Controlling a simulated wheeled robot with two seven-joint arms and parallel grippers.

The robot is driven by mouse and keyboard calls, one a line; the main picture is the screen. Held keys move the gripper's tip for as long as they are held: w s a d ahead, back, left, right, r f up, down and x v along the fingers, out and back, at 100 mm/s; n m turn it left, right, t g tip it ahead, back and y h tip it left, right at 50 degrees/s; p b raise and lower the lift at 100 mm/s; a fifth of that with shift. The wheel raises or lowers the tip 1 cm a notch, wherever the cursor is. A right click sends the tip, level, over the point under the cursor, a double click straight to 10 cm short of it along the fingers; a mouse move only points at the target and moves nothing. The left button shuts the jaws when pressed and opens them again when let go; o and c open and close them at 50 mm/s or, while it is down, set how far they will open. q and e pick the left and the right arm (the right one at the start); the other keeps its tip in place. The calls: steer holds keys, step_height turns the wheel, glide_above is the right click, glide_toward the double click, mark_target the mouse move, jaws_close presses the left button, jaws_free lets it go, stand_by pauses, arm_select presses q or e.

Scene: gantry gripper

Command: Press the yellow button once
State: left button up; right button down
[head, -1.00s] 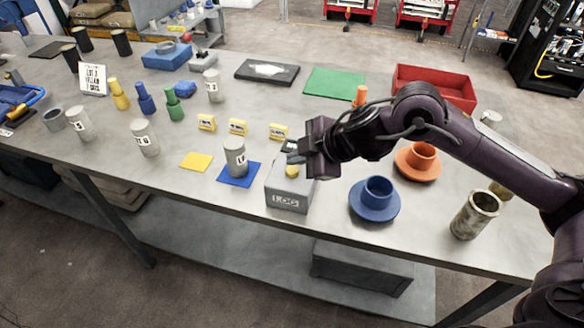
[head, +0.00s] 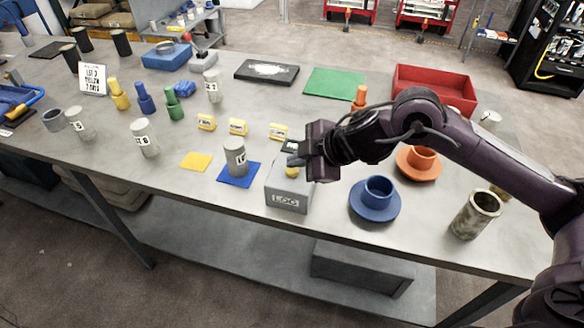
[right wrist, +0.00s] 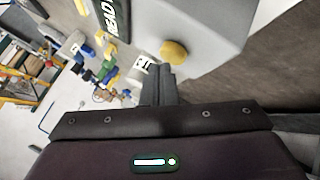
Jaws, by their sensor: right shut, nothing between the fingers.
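The yellow button (head: 292,171) sits on top of a grey box labelled "LOG" (head: 289,201) near the table's front edge. In the right wrist view the yellow button (right wrist: 174,52) shows as a round dome on the pale box (right wrist: 215,30). My right gripper (head: 292,160) is shut and empty, with its fingertips right by the button in the head view. In the right wrist view its fingers (right wrist: 158,72) end just below the button; I cannot tell whether they touch it. My left gripper is not in view.
A blue cup on a saucer (head: 375,213) stands right of the box, with an orange one (head: 420,175) behind it. A grey cylinder on a blue square (head: 235,157) stands to the left. Several yellow blocks (head: 278,131) lie behind. A metal cup (head: 475,214) is at the right.

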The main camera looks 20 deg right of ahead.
mark_target(297, 171)
steer(key=shift+f+b, duration=0.3)
steer(key=shift+f, duration=0.25)
steer(key=shift+r, duration=0.1)
stand_by(0.5)
steer(key=shift+r+p, duration=0.9)
steer(key=shift+p, duration=0.15)
step_height(297, 171, up, 5)
steer(key=p, duration=0.5)
stand_by(0.5)
